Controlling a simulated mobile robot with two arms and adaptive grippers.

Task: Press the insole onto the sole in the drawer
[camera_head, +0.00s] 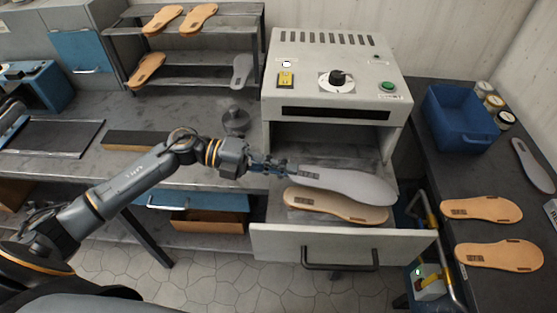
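A tan sole (335,206) with a dark patch at its left end lies in the open drawer (340,241) of the grey machine. A light grey insole (350,185) is above and slightly behind the sole, covering part of its far edge. I cannot tell whether the two touch. My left gripper (285,169) is shut on the left end of the grey insole, which also bears a dark patch. My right gripper is not in view.
The machine (335,75) stands behind the drawer. A rack (190,73) with more soles is at the back left.

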